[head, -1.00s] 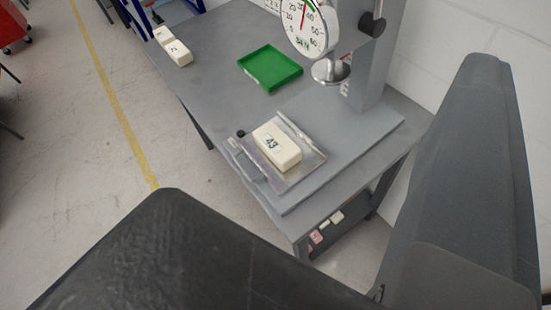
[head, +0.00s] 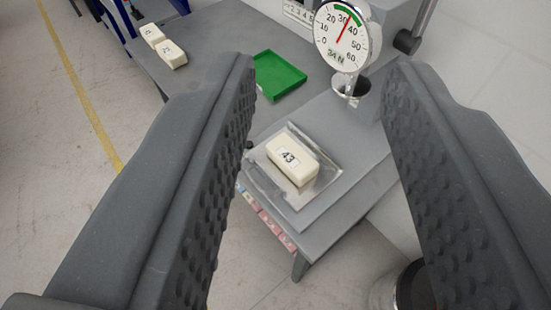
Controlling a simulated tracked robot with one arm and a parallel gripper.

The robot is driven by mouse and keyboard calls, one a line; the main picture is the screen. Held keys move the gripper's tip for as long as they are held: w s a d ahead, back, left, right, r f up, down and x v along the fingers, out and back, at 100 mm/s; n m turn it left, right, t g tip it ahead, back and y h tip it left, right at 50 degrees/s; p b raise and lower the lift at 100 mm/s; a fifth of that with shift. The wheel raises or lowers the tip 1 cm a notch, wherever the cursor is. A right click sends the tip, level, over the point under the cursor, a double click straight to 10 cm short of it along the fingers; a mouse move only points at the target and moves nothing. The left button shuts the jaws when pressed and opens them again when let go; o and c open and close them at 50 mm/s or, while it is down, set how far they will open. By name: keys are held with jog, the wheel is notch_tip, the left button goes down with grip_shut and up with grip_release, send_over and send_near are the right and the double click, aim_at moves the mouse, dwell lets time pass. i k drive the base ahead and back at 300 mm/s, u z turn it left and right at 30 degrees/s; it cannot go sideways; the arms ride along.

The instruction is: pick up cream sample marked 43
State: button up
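The cream sample marked 43 (head: 292,161) is a small block with a dark "43" on a white label. It lies on a clear or metallic plate (head: 327,180) on the grey base of the press. My gripper (head: 322,75) is open and empty. Its two dark, studded fingers stand left and right in the picture, with the sample showing between them, farther off. The fingers do not touch the sample.
A dial gauge (head: 343,36) and round press foot (head: 351,88) stand behind the sample. A green tray (head: 278,76) lies on the grey table (head: 215,38). Two other cream blocks, one nearer (head: 173,54) and one farther (head: 152,35), sit at the table's left edge.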

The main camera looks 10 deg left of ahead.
aim_at(290, 157)
jog(key=u, duration=1.15)
jog(key=k, duration=0.9)
jog(key=z, duration=0.9)
jog(key=i, duration=1)
jog(key=u, duration=0.05)
